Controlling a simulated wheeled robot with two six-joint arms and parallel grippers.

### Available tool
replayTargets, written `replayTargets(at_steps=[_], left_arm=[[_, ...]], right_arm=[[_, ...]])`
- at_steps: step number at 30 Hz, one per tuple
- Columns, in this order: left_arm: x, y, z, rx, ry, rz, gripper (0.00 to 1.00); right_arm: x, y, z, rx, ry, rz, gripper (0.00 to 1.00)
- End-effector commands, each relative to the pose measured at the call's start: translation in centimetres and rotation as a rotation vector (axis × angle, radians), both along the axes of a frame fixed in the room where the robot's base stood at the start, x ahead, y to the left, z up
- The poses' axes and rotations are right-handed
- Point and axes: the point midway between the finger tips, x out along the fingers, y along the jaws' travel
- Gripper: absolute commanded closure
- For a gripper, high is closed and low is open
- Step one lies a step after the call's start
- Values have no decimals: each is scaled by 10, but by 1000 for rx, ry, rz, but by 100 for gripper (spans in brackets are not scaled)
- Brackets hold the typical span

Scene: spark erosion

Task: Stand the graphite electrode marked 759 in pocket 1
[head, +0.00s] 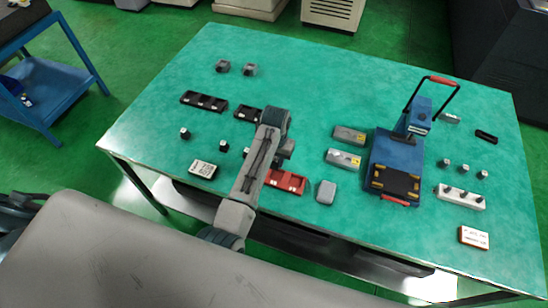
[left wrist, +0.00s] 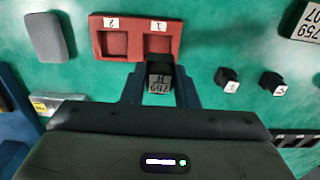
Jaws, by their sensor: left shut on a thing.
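The red holder (left wrist: 104,45) shows in the left wrist view with two square pockets, labelled 2 on the left and 1 on the right. Both pockets look empty. Pocket 1 (left wrist: 158,44) is straight ahead of my left gripper (left wrist: 160,88). That gripper is shut on a dark graphite electrode (left wrist: 160,82) whose label reads 759, upside down in this view. The electrode is beside the holder's near edge, in line with pocket 1; its height over the table is hard to tell. In the head view my arm partly covers the red holder (head: 290,182). My right gripper is out of view.
Two small dark blocks (left wrist: 227,77) (left wrist: 271,82) stand right of the gripper in the wrist view. A card with 759 (left wrist: 308,22) lies beyond them. A grey rounded block (head: 326,191) lies beside the holder. A blue device (head: 393,152) stands further right on the green table.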

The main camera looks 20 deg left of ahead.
Motion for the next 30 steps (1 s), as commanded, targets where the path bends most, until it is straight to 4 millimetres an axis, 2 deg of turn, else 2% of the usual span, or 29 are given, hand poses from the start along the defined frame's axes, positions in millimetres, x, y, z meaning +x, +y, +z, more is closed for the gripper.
replayTargets(at_steps=[6, 9, 14, 22, 30], left_arm=[[2, 0, -5, 0, 1, 13, 96], [2, 0, -11, 0, 0, 12, 96], [2, 0, -22, -1, 1, 12, 96], [2, 0, -41, 0, 1, 11, 96], [2, 0, -59, 0, -1, 11, 96]], right_arm=[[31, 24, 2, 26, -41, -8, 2], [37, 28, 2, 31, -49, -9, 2], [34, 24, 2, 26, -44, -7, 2], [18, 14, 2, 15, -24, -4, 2], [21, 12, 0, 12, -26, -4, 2]])
